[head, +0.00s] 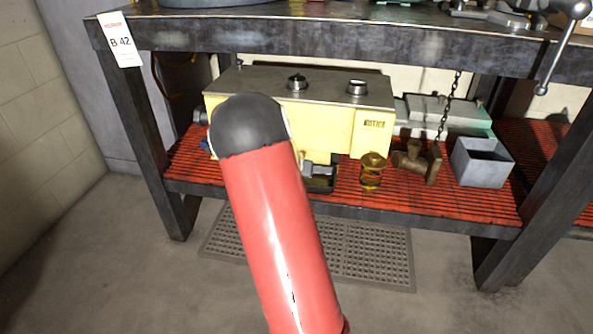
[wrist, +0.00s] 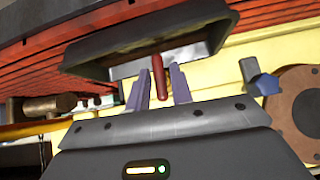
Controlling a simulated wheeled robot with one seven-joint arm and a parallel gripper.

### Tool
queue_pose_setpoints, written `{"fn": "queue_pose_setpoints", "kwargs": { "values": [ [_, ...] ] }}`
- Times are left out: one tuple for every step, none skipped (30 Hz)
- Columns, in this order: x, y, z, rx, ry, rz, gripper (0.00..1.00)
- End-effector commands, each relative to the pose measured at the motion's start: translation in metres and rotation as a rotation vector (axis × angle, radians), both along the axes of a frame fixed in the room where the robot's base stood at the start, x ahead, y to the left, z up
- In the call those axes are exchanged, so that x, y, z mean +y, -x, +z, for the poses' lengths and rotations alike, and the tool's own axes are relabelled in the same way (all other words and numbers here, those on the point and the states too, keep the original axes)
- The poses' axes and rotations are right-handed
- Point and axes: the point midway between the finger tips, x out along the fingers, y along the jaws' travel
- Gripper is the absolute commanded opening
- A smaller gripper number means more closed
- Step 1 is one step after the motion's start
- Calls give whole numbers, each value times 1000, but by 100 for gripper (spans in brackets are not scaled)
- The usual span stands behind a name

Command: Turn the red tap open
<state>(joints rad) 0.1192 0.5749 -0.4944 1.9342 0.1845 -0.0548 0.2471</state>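The red tap (wrist: 158,77) shows in the wrist view as a narrow red lever in front of the yellow machine, by a dark open tray (wrist: 92,66). My gripper (wrist: 158,82) has its two purple-grey fingers apart, one on each side of the red lever. A small gap seems to show on both sides; I cannot tell whether either finger touches it. In the head view the yellow machine (head: 340,133) stands on the lower shelf. My red arm hides part of its front there, and the red tap cannot be made out.
The orange slatted shelf (head: 430,207) holds a brass fitting (head: 372,170), a brown valve piece (head: 411,157) and a grey open box (head: 482,163). The bench top (head: 330,36) overhangs the shelf. In the wrist view a blue knob (wrist: 266,84) and a round brown flange (wrist: 303,112) are at right.

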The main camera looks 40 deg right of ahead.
Motion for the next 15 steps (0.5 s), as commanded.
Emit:
{"fn": "queue_pose_setpoints", "kwargs": {
  "values": [
    [0,0,1,-1,1,0,22],
    [1,0,2,-1,1,0,22],
    [2,1,4,-2,1,1,22],
    [3,2,6,-1,2,1,22],
    [5,3,9,-2,1,2,22],
    [8,6,13,-3,2,2,22],
    [11,8,17,-3,1,3,22],
    [14,11,20,-2,1,3,22],
    [18,14,26,-4,1,3,22],
    [21,17,30,-2,1,4,22],
    [24,19,34,-3,1,3,22],
    [28,22,38,-3,0,3,22],
    [30,25,41,-2,-1,2,22],
    [32,27,44,-1,0,3,22],
    [34,29,47,-1,0,2,22]
  ]
}}
